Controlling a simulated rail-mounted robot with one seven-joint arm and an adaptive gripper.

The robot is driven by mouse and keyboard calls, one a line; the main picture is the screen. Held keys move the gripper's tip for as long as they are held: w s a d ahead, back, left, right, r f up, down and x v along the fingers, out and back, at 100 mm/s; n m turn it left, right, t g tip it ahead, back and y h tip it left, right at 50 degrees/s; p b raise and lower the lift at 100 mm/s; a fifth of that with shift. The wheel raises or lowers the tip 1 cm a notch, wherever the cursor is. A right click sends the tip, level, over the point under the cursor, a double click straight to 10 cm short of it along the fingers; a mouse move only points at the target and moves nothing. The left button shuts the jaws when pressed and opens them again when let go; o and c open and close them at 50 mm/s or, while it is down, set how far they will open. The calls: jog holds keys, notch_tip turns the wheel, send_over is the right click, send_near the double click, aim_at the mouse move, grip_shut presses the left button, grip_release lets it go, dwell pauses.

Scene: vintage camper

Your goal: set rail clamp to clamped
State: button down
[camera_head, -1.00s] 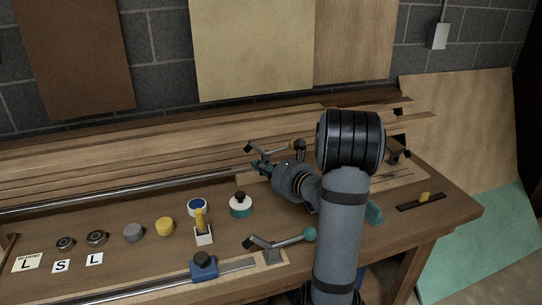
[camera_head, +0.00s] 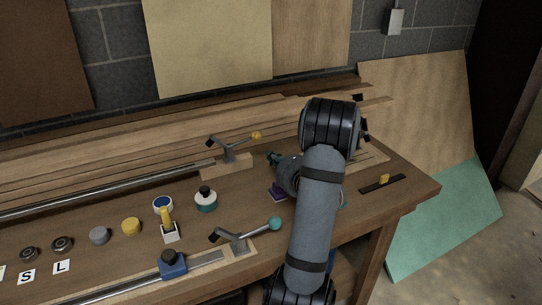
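Two lever clamps stand on the wooden bench. The rear clamp (camera_head: 230,153) is on a wood block at the end of a metal rail (camera_head: 110,190); its lever slants up right to a yellow knob (camera_head: 256,135). The front clamp (camera_head: 237,240) is on a strip by the front edge; its lever runs right to a teal knob (camera_head: 275,223). Which is the rail clamp is not marked. My gripper (camera_head: 274,160) is right of the rear clamp and below its knob, seemingly apart from it. My wrist and forearm hide most of the gripper, so its opening is unclear.
A white-and-green round container (camera_head: 206,201), a yellow-handled item (camera_head: 168,225), a blue slider block (camera_head: 172,264) and several small round parts lie left. A purple object (camera_head: 278,192) is under my wrist. Wood boards (camera_head: 150,150) lie behind.

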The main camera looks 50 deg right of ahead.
jog(key=p+x, duration=0.1)
jog(key=x, duration=0.7)
jog(key=shift+d+r, duration=0.1)
jog(key=shift+r, duration=0.2)
jog(key=shift+n, duration=0.3)
